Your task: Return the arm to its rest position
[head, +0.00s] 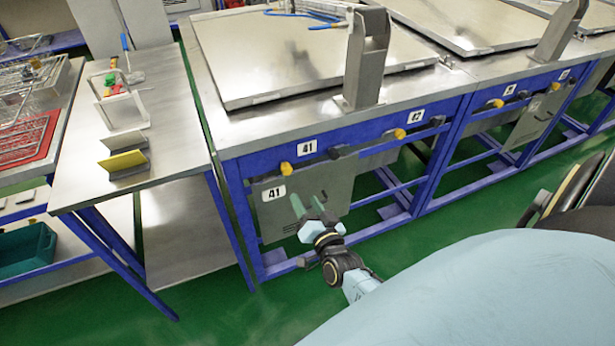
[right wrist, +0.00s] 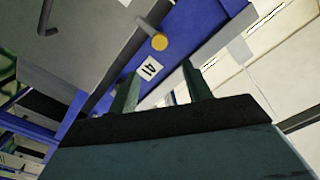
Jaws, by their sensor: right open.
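My right gripper (head: 312,208) is in the lower middle of the head view, in front of the grey panel (head: 272,212) marked 41 under the blue frame. Its two green fingers are apart with nothing between them. In the right wrist view the open gripper (right wrist: 160,85) points towards the blue frame (right wrist: 195,35) with a 41 label and a yellow knob (right wrist: 159,42). It appears apart from the panel. My right arm (head: 360,285) reaches in from the lower right. My left gripper shows in neither view.
The workbench (head: 215,130) has a closed flat metal lid (head: 300,60) and an upright grey bracket (head: 367,60). A steel side table (head: 75,170) with small items stands left. Green floor (head: 230,315) lies open in front.

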